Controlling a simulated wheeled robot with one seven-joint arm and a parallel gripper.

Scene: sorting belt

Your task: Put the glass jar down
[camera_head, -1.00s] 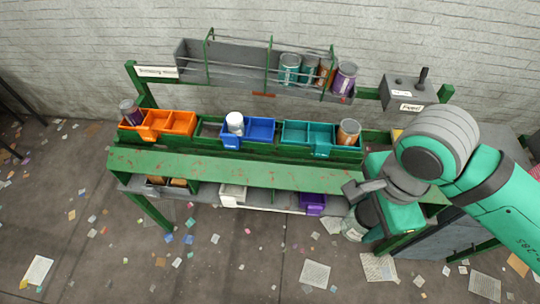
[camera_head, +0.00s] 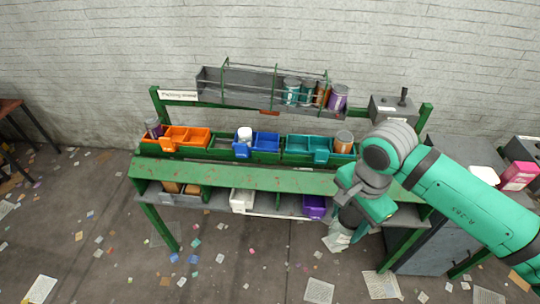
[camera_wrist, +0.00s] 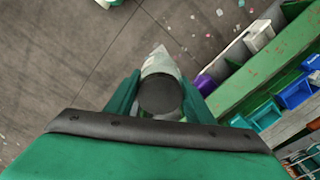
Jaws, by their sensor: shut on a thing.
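The glass jar (camera_wrist: 160,62) is a pale, clear jar with a dark round lid (camera_wrist: 159,95). In the wrist view it sits between my two green fingers, lid toward the camera, and my gripper (camera_wrist: 160,100) is shut on it. In the head view the jar (camera_head: 338,238) shows below my gripper (camera_head: 352,214), tilted, in front of the green bench's (camera_head: 240,178) front edge near its right part. It appears over the floor, apart from the bench top. My wrist hides part of the jar there.
Orange (camera_head: 187,140), blue (camera_head: 266,146) and teal (camera_head: 305,150) bins line the bench's back. Cans stand on the upper rack (camera_head: 235,85). White (camera_head: 242,201) and purple (camera_head: 314,207) bins sit on the lower shelf. The green bench top's left and middle are clear. Paper scraps litter the floor.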

